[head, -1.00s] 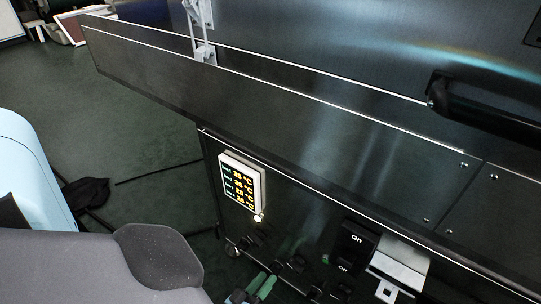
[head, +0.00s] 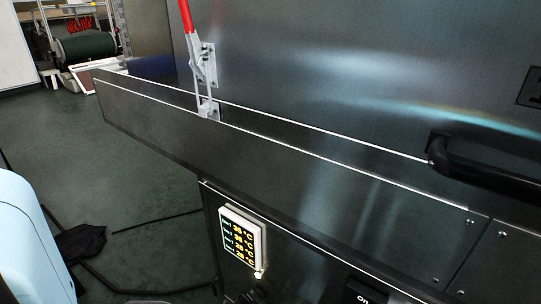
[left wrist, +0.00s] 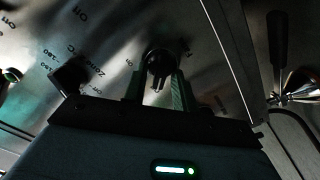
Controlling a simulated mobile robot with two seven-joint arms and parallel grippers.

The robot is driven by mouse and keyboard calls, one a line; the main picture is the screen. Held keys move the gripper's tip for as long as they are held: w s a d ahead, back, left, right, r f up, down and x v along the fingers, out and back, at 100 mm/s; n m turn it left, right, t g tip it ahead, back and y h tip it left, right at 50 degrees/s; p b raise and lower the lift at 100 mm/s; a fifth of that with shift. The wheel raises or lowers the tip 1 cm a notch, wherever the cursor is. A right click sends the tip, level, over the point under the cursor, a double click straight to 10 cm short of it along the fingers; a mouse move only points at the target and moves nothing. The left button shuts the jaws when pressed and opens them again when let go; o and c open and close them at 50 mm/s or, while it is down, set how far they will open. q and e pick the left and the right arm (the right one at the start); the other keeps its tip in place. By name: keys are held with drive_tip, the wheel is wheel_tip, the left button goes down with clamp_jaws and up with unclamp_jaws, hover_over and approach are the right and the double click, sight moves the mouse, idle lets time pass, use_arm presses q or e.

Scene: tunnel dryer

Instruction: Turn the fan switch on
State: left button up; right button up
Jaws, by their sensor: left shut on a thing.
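In the left wrist view, a black rotary knob (left wrist: 157,62) stands out from the metal control panel. The green-edged fingers of my left gripper (left wrist: 160,76) are on either side of it and shut on it. The lettering around this knob is too small and dark to read as a fan label. Another black knob (left wrist: 70,73), beside "Zone C" lettering, is to its left. In the head view, the top of a black switch marked "On" (head: 364,297) shows at the bottom edge. Neither gripper shows in the head view.
A lit temperature display (head: 242,238) is on the dryer's lower front. A long metal ledge (head: 290,160) juts out above it. A black bar handle (head: 480,170) and a red-handled clamp (head: 187,15) are higher up.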

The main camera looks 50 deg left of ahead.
use_arm(q)
drive_tip(key=shift+m, duration=0.3)
drive_tip(key=m, duration=0.5)
drive_tip(key=m+p, duration=0.1)
drive_tip(key=m, duration=0.4)
drive_tip(key=m+p, duration=0.1)
drive_tip(key=m, duration=0.4)
drive_tip(key=shift+w+d, duration=0.1)
drive_tip(key=shift+d, duration=0.2)
idle(0.3)
drive_tip(key=o, duration=0.6)
